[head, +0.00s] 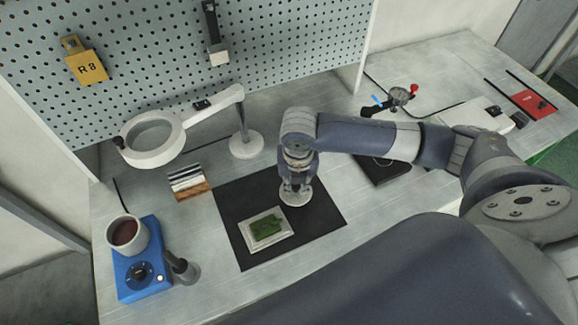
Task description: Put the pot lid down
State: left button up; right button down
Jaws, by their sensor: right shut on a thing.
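The pot lid (303,198) is a pale round disc over the upper right part of the black mat (232,202). My right gripper (296,181) points down and is shut on the top of the lid; the fingers hide part of it. I cannot tell whether the lid touches the mat or hovers just above it. The pot (140,240) stands uncovered at the left on a blue heater unit (128,292), with dark red-brown contents showing. My left gripper is not in view.
A pale block with a green piece (266,226) lies on the mat, close left of the lid. A magnifier lamp (152,158) stands behind. A dark flat device (385,172) and a clamp stand (400,98) are at the right. The mat's lower right is clear.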

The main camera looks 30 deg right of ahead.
jog(key=w, duration=0.2)
jog(key=w+d, duration=0.1)
jog(key=w, duration=0.1)
jog(key=w+p, duration=0.1)
jog(key=w, duration=0.2)
jog(key=shift+d+f, duration=0.25)
jog(key=shift+d, duration=0.1)
jog(key=shift+w+f, duration=0.15)
jog(key=shift+f, duration=0.15)
notch_tip(320, 180, down, 2)
jog(key=shift+f+p, duration=0.25)
jog(key=shift+p, duration=0.4)
jog(key=shift+d+f, duration=0.1)
jog(key=shift+f, duration=0.2)
jog(key=shift+f, duration=0.1)
jog(key=c, duration=1.5)
grip_release()
jog(key=shift+o, duration=0.2)
notch_tip(320, 180, up, 12)
jog(key=s+b, duration=0.1)
jog(key=shift+s+a, duration=0.2)
jog(key=shift+a, duration=0.15)
